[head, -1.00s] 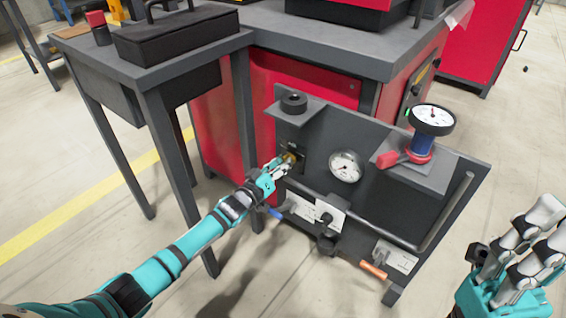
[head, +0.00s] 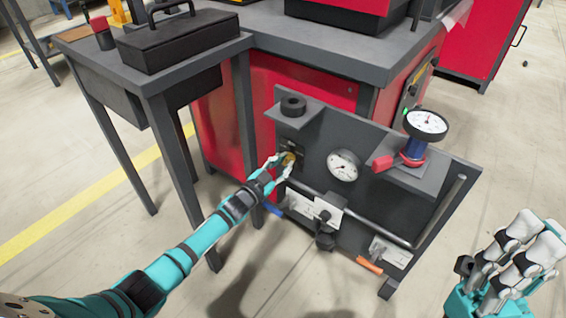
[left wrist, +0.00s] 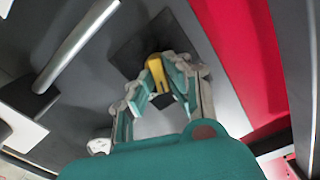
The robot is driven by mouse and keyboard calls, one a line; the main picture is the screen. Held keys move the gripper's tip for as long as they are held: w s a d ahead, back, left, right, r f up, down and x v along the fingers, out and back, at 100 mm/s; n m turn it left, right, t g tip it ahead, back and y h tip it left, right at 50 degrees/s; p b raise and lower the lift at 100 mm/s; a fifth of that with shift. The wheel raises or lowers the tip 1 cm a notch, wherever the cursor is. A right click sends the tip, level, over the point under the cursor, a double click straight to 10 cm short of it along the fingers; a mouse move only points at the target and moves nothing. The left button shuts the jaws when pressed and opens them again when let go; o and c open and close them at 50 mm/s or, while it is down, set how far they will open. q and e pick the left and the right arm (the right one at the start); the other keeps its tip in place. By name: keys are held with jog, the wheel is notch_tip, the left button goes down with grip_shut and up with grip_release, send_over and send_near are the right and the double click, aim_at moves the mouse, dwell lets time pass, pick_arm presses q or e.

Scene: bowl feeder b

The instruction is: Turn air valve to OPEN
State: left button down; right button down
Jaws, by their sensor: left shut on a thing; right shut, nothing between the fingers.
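A yellow knob (head: 290,158) sits on a dark plate at the upper left of the dark upright panel (head: 345,130). In the left wrist view the yellow knob (left wrist: 156,72) is between my fingertips. My left gripper (head: 281,161) is shut on it, with the fingers on either side, partly hiding it. I cannot read any OPEN mark by the knob. My right gripper (head: 534,228) is shut and empty at the lower right, away from the panel.
The panel also carries a round gauge (head: 343,165), a blue handle (head: 273,209), a black lever (head: 325,215), an orange handle (head: 369,265) and a grey pipe (head: 385,231). A red part and another gauge (head: 426,123) stand on its right shelf. A table leg (head: 245,110) is close left.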

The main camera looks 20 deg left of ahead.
pick_arm(q)
jog(key=m, duration=0.4)
jog(key=shift+f+m, duration=0.1)
jog(key=shift+m, duration=0.2)
dwell(0.5)
jog(key=c, duration=1.3)
grip_release()
jog(key=v, duration=1.2)
